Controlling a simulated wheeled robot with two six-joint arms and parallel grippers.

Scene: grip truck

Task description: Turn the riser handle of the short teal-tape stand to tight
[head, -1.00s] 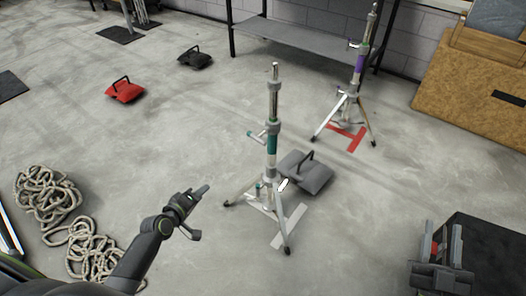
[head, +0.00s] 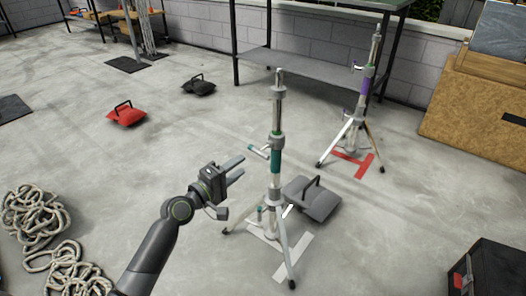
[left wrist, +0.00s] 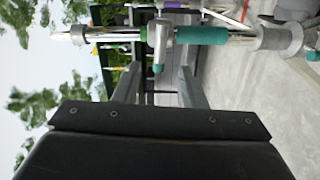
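The short teal-tape stand (head: 276,162) stands upright on its tripod legs in the middle of the head view. Its riser handle (head: 259,152) sticks out to the left with a teal tip. My left gripper (head: 241,169) is open and empty, just left of the post and slightly below the handle. In the left wrist view the stand's post (left wrist: 202,35) runs sideways across the top. The handle (left wrist: 158,47) shows there between the lines of the two spread fingers (left wrist: 160,80), ahead of them and apparently not touching. My right gripper is not in view.
A grey sandbag (head: 318,203) lies beside the stand's legs. A purple-tape stand (head: 366,85) stands behind, by red floor tape (head: 364,166). Coiled rope (head: 35,215) lies at left, a red sandbag (head: 127,115) farther back, and a black case (head: 498,268) at lower right.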

